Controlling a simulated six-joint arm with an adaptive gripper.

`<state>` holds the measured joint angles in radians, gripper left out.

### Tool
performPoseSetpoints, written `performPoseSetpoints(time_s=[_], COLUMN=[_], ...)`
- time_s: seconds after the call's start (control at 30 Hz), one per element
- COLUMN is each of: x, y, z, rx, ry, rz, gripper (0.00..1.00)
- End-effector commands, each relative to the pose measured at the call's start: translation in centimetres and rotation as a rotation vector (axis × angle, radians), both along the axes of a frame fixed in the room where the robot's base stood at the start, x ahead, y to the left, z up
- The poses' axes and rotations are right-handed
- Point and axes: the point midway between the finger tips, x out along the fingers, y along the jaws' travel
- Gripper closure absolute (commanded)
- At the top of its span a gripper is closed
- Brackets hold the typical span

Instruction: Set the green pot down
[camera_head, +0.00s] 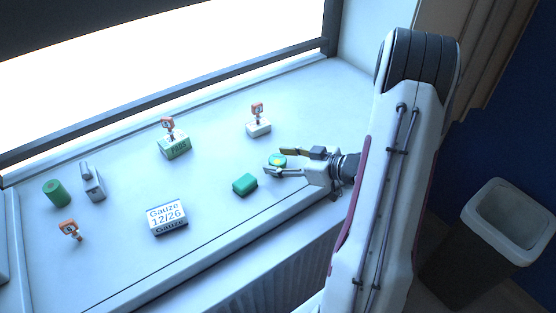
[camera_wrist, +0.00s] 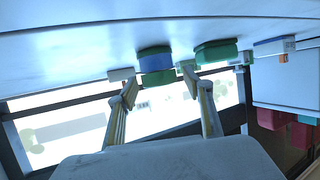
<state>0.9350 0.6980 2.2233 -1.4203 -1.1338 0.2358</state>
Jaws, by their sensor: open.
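A small round green pot (camera_head: 276,160) with a yellow patch on top is at the right part of the white sill. My gripper (camera_head: 274,161) has its two fingers apart, one on each side of the pot. The pot appears to rest on the sill; I cannot tell whether a finger touches it. In the wrist view, which is upside down, the fingers (camera_wrist: 160,82) are spread. A green and blue shape (camera_wrist: 156,61) shows between and beyond their tips.
A green block (camera_head: 244,184) lies close to the left of my gripper. A bin (camera_head: 490,235) is at right.

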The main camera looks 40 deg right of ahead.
Motion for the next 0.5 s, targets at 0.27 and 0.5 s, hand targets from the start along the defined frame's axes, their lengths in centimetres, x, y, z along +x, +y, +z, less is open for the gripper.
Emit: performPoseSetpoints(time_s=[0.27, 0.5], x=[-2.7, -5.1], y=[-1.2, -2.2], z=[1.2, 2.3], rx=[0.0, 0.0], ry=[0.0, -0.001], rz=[-0.004, -0.004], gripper=[0.49, 0.49])
